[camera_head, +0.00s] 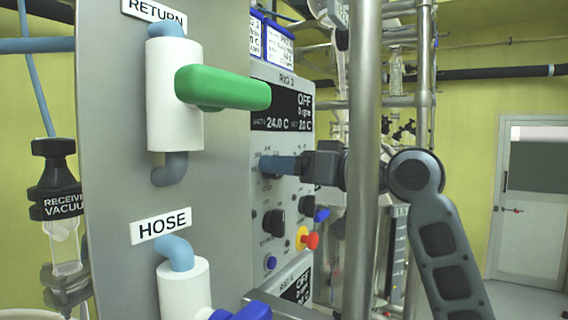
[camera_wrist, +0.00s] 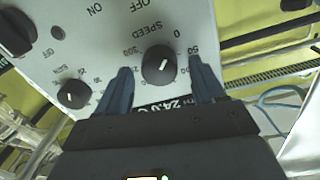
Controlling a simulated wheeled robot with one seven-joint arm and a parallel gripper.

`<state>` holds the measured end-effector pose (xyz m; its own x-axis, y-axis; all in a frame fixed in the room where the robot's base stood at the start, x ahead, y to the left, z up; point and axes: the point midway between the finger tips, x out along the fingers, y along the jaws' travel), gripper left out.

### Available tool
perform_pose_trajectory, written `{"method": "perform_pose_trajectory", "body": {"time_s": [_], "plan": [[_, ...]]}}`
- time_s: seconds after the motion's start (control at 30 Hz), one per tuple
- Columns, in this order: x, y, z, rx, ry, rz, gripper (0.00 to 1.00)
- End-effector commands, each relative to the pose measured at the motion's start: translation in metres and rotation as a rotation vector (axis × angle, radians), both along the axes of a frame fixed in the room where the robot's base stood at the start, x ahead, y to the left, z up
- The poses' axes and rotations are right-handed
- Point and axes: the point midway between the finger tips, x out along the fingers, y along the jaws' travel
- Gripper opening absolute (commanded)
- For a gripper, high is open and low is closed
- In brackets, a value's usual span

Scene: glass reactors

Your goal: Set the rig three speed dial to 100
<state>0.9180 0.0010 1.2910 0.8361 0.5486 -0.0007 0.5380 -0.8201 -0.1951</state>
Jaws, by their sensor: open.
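The rig panel (camera_head: 284,85) shows a display reading OFF and 24.0 C; its label looks like RIG 3. In the wrist view the black speed dial (camera_wrist: 158,65) has a white pointer mark, with SPEED and numbers including 0, 50 and 300 printed around it, upside down. The exact setting is hard to read. My gripper (camera_wrist: 161,66) is open, with one blue finger on each side of the dial and a gap to it on both sides. In the head view my gripper (camera_head: 268,166) reaches the panel below the display, and its fingers hide the dial.
Other black knobs (camera_head: 274,222) and a red emergency button (camera_head: 310,241) sit lower on the panel. A green valve handle (camera_head: 222,88) juts out at the left. A vertical metal post (camera_head: 362,150) stands in front of my arm. A smaller dial (camera_wrist: 73,94) is beside the left finger.

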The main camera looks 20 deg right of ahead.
Motion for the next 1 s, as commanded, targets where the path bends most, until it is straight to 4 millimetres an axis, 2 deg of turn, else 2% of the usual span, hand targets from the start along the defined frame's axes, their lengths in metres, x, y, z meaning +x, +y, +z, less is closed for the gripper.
{"method": "perform_pose_trajectory", "body": {"time_s": [0.37,0.9,1.0], "plan": [[0.0049,0.0036,0.0,-0.001,-0.001,0.0,0.68],[0.0047,0.0034,-0.0001,0.0,0.0,0.0,0.16],[0.0047,0.0033,0.0,0.0,0.0,0.0,0.13]]}}
